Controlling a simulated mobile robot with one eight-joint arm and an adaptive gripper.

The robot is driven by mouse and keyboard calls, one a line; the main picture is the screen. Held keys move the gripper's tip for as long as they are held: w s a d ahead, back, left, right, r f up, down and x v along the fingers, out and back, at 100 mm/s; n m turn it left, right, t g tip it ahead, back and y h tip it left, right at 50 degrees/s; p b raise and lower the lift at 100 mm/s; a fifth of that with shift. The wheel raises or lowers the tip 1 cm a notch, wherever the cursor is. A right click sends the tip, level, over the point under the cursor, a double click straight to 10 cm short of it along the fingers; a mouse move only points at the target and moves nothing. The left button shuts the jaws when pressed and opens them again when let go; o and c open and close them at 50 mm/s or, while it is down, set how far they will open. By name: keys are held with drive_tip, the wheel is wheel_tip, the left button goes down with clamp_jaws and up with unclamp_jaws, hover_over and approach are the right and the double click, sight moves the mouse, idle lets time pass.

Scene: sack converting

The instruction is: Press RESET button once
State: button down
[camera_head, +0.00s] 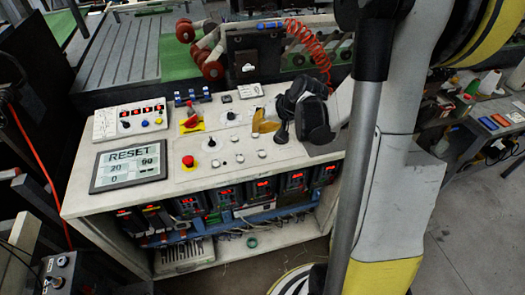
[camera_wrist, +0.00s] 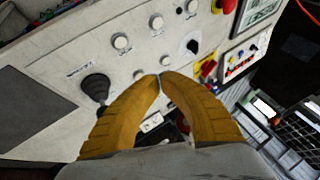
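A control console (camera_head: 215,180) has a sloped light panel with several round white buttons (camera_head: 238,158), also seen in the wrist view (camera_wrist: 121,43). No button label is readable, so I cannot tell which is RESET. A framed display (camera_head: 128,164) on the left reads "RESET", "20", "90" and "0". My gripper (camera_head: 262,124) has yellow fingers and is over the panel's right part. In the wrist view its fingertips (camera_wrist: 163,77) meet, with nothing visible between them, just below a small white button (camera_wrist: 165,60). Contact with the panel cannot be told.
A red mushroom button (camera_head: 188,161) sits near the display. A red-and-yellow switch (camera_head: 191,121), a black knob (camera_head: 211,143) and a black joystick (camera_wrist: 95,88) rise from the panel. A white box with small buttons (camera_head: 130,120) stands at back left. Machinery is behind.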

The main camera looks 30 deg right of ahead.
drive_tip(key=shift+f, duration=0.15)
drive_tip(key=b, duration=0.7)
approach(255, 152)
drive_tip(key=x, duration=0.5)
drive_tip(key=shift+w+a, duration=0.2)
drive_tip(key=shift+w, duration=0.2)
idle(0.4)
drive_tip(key=shift+f+b, duration=0.3)
drive_tip(key=shift+b, duration=0.2)
drive_tip(key=shift+f+b, duration=0.4)
drive_tip(key=shift+b, duration=0.05)
idle(0.4)
drive_tip(key=shift+r, duration=0.1)
drive_tip(key=shift+r+p, duration=0.6)
drive_tip(key=shift+r, duration=0.2)
drive_tip(key=shift+r, duration=0.1)
